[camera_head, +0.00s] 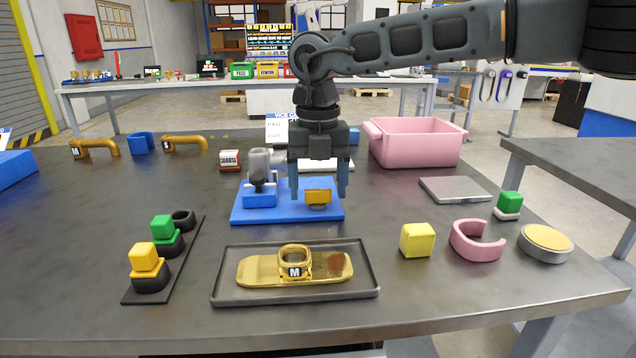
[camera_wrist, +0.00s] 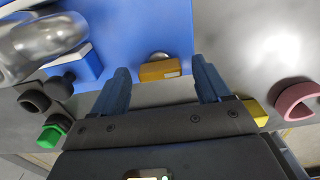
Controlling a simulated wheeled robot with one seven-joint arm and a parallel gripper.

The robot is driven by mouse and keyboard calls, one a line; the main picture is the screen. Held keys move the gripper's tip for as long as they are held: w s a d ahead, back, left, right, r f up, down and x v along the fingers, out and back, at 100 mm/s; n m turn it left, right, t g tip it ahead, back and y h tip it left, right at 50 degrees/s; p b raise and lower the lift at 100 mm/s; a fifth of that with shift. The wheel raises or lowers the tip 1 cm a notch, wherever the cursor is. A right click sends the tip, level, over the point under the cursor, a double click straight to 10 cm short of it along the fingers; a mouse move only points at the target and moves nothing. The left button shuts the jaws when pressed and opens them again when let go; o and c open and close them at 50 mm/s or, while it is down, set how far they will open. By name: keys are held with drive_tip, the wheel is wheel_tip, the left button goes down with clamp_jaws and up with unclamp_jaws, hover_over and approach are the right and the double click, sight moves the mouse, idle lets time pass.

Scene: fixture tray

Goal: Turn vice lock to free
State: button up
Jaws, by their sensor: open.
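The vice stands on a blue base plate (camera_head: 275,212) in the middle of the table. Its grey metal part (camera_head: 260,165) rises from a blue block at the left of the plate. A yellow lock piece (camera_head: 318,197) sits at the right of the plate; in the wrist view the yellow piece (camera_wrist: 165,70) has a round silver part behind it. My gripper (camera_head: 319,190) points down over the plate, fingers open on either side of the yellow piece. In the wrist view the fingertips (camera_wrist: 161,70) flank it with a gap on each side; contact is not visible.
A dark tray (camera_head: 225,295) with a gold part lies in front. A black strip (camera_head: 132,294) with green and yellow blocks is at left. A yellow cube (camera_head: 417,240) and pink ring (camera_head: 474,243) are at right; a pink bin (camera_head: 415,148) stands behind.

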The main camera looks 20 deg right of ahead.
sight(318, 189)
wheel_tip(318, 189, up, 8)
drive_tip(key=shift+f+p, duration=0.1)
drive_tip(key=shift+p, duration=0.2)
idle(0.3)
idle(0.4)
